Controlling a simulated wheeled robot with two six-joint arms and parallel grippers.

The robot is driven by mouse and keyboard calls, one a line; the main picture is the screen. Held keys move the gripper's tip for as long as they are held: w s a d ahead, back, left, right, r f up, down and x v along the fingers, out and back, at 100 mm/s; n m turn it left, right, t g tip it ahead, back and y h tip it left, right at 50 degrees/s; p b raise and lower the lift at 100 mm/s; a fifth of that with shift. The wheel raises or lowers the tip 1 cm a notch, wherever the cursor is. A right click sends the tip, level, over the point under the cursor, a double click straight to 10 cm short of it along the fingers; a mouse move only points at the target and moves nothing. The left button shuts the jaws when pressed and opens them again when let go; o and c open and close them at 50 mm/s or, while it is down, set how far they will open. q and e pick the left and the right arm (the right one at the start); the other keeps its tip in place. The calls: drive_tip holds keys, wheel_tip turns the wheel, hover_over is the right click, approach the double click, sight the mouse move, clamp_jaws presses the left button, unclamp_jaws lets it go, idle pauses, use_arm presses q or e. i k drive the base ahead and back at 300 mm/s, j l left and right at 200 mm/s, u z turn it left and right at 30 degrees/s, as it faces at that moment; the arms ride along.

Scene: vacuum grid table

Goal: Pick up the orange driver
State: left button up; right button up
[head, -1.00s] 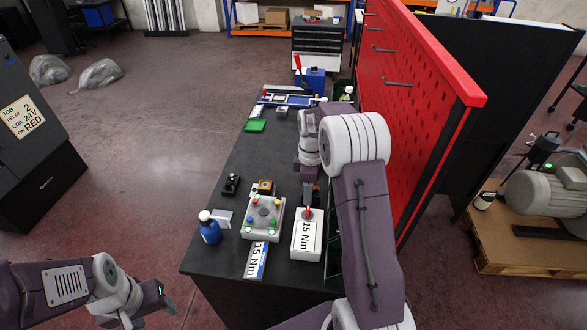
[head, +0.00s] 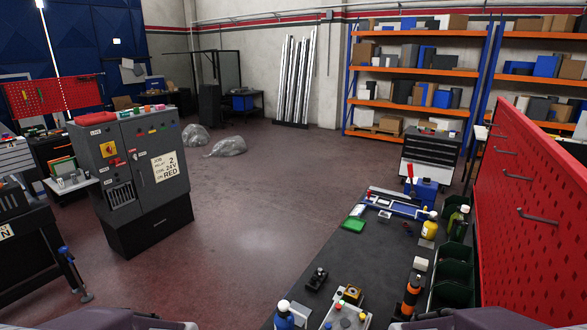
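The orange driver (head: 412,294), with an orange and black body, stands upright near the front right of the dark table (head: 372,258) in the head view. Its lower end is close to the bottom edge of the view, and I cannot make out what it stands in. Both of my grippers are out of view. Only purple links of my arms show along the bottom edge, at the left and at the right.
A light fixture (head: 345,315) with colored knobs and a blue bottle (head: 284,316) stand left of the driver. Dark green bins (head: 454,272) and the red pegboard (head: 530,205) border the right side. Open floor (head: 265,215) lies left of the table.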

sight(413, 288)
drive_tip(key=k+l+z, duration=0.1)
drive_tip(key=l+z, duration=0.65)
drive_tip(key=l, duration=0.3)
drive_tip(key=i+l+z, duration=0.15)
drive_tip(key=z, duration=0.25)
drive_tip(key=l, duration=0.1)
